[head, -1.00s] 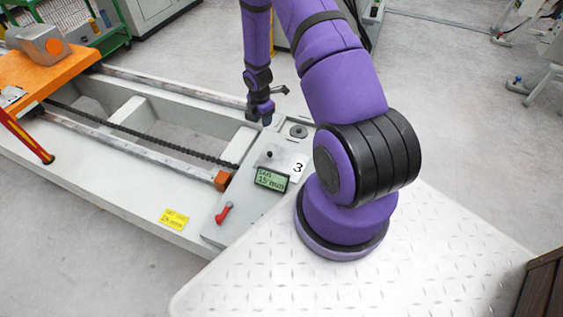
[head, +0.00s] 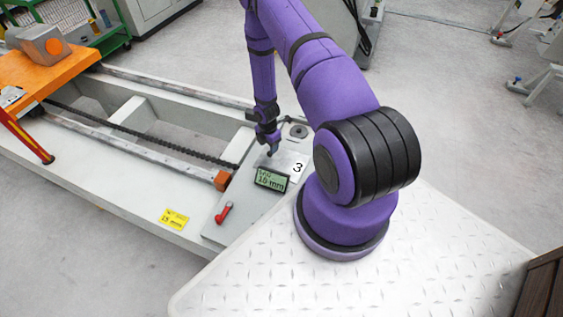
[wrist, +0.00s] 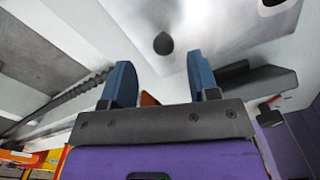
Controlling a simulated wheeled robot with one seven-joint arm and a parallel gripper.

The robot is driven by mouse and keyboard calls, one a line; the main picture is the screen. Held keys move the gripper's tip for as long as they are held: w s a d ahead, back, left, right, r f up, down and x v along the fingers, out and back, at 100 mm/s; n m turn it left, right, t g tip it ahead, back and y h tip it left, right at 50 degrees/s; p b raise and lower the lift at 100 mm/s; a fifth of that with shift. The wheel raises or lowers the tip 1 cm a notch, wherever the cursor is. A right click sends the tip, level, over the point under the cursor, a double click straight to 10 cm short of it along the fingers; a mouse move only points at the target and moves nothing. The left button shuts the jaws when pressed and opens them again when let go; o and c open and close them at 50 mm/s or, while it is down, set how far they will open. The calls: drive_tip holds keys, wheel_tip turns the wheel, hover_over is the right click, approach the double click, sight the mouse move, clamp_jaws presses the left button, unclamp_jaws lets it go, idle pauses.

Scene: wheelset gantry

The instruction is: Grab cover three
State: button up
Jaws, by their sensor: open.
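Cover three is a light grey plate (head: 290,158) beside a white card marked 3 (head: 297,169), on the near end of the gantry frame. In the wrist view the plate (wrist: 205,30) bears a small dark knob (wrist: 163,43). My gripper (head: 272,153) is over the plate in the head view and hides the knob there. In the wrist view my gripper (wrist: 160,65) is open, its two blue fingers apart. The knob shows beyond the fingertips, between their lines, with nothing held. The exact gap to it cannot be told.
A small display (head: 271,180) stands close beside the plate, and a red handle (head: 224,212) lies nearer. An orange block (head: 223,180) ends the rail. A round dark fitting (head: 298,131) sits behind the plate. A chain (head: 145,133) runs along the open frame.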

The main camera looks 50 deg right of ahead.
sight(269, 152)
drive_tip(key=f, duration=0.5)
drive_tip(key=shift+s+a, duration=0.2)
clamp_jaws()
drive_tip(key=shift+r, duration=0.15)
